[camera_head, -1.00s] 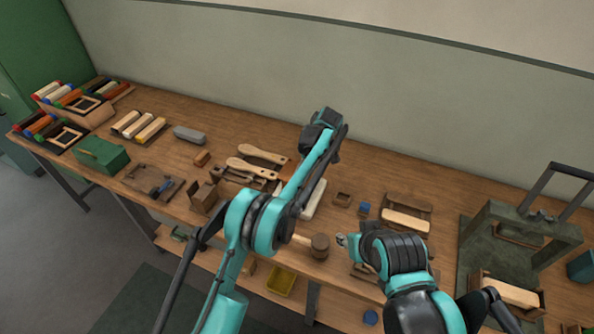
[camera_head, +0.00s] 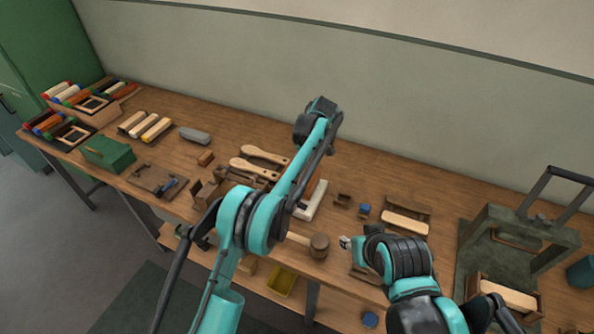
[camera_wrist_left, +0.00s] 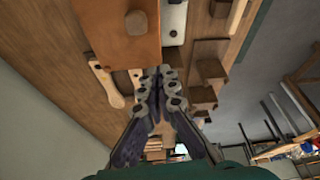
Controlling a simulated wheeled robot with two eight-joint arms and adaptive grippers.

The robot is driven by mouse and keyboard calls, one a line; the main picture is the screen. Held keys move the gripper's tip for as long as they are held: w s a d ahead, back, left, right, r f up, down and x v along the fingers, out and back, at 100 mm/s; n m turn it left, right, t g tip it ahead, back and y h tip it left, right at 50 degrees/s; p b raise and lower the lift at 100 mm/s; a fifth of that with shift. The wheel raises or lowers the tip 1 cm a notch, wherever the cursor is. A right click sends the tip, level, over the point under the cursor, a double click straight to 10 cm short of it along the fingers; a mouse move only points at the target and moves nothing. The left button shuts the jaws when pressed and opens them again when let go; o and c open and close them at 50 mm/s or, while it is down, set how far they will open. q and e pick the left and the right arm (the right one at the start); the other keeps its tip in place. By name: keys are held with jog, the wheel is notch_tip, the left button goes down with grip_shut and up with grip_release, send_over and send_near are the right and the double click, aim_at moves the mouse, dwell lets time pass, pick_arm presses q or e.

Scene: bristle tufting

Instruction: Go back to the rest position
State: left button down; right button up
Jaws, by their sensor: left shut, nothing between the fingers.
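My left arm rises over the middle of the bench, with its wrist high and its gripper hidden behind its own link in the head view. In the left wrist view my left gripper (camera_wrist_left: 158,74) is shut and empty, its fingers together. A flat brown board (camera_wrist_left: 115,35) shows beyond the fingertips there, and a pale wooden handle (camera_wrist_left: 106,88) lies to their left. My right arm is folded low at the right. A small part of its end (camera_head: 346,243) shows near the wooden mallet (camera_head: 319,246), but I cannot tell whether its jaws are open.
Wooden brush handles (camera_head: 256,168) lie behind the left arm. A green box (camera_head: 106,153) and trays of coloured rolls stand at the left. A dark press frame (camera_head: 520,240) stands at the right. A yellow bin (camera_head: 281,281) sits below. The back strip of the bench is mostly clear.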

pick_arm(q)
jog(key=s+a+r+m+h+b, duration=0.1)
jog(key=s+a+r+m, duration=0.15)
jog(key=r, duration=0.35)
jog(key=s+a+r+m, duration=0.1)
jog(key=a+r, duration=0.3)
jog(key=r, duration=0.2)
jog(key=s+a+r+m+t+h+b, duration=0.2)
jog(key=s+a+r+m, duration=0.2)
jog(key=s+a, duration=0.55)
jog(key=s+a+f+m+t+b, duration=0.1)
jog(key=s+a+f+m, duration=0.1)
jog(key=s+f, duration=0.2)
jog(key=s+a+f+m+t+b, duration=0.1)
jog(key=s+a+f+m, duration=0.1)
jog(key=s, duration=0.9)
jog(key=s+a+f+m+t+b, duration=0.1)
jog(key=s+a+f+m, duration=0.1)
jog(key=s+a+f, duration=0.2)
jog(key=s+f, duration=0.2)
jog(key=s, duration=0.2)
jog(key=shift+s+a+t+h+b, duration=0.2)
jog(key=shift+a+t+h+b, duration=0.1)
jog(key=shift+t+h, duration=0.1)
